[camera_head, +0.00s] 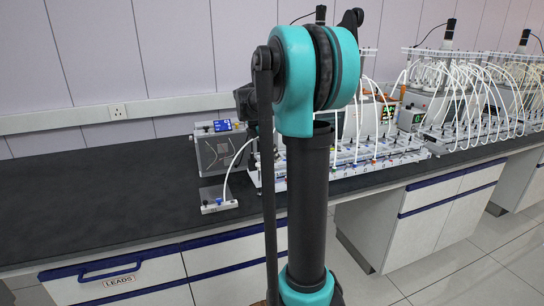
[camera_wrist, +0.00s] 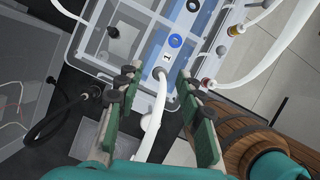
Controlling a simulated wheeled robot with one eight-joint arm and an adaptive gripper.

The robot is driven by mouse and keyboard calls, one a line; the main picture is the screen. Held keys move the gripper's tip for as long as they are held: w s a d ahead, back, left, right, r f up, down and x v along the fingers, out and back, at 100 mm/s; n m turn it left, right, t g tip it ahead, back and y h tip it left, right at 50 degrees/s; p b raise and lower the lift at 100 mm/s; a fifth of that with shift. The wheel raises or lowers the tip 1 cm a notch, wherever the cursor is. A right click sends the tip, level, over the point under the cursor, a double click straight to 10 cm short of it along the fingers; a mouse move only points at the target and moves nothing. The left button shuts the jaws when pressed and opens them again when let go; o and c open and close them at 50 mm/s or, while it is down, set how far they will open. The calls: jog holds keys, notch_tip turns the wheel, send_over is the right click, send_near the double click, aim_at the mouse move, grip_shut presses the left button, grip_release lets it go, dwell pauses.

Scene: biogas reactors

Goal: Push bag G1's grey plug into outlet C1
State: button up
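The tube runs up between the fingers to a small grey end (camera_wrist: 159,72) at the edge of a clear-and-blue frame. A label "1" (camera_wrist: 166,57) and a blue ring (camera_wrist: 175,41) sit just beyond that end. I cannot tell whether the grey end is seated in an opening or only in front of it. No finger visibly grips the tube. In the head view my arm hides the gripper; bag G1 cannot be made out.
In the wrist view, a black plug with a cable (camera_wrist: 88,94) is left, and a red fitting (camera_wrist: 206,83) is right of the fingers.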

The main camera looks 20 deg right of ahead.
jog(key=v, duration=1.1)
jog(key=s+a+f+m+t+y, duration=0.1)
jog(key=s+a+f+m, duration=0.3)
jog(key=s+f+m, duration=0.6)
jog(key=s+a+f+m+t+y, duration=0.2)
jog(key=s+a+f+m, duration=0.3)
jog(key=s+f+m, duration=0.6)
jog(key=s+f+y, duration=0.1)
jog(key=s+f, duration=0.4)
jog(key=f, duration=0.2)
jog(key=shift+f, duration=0.35)
jog(key=shift+o, duration=0.5)
jog(key=shift+s, duration=0.1)
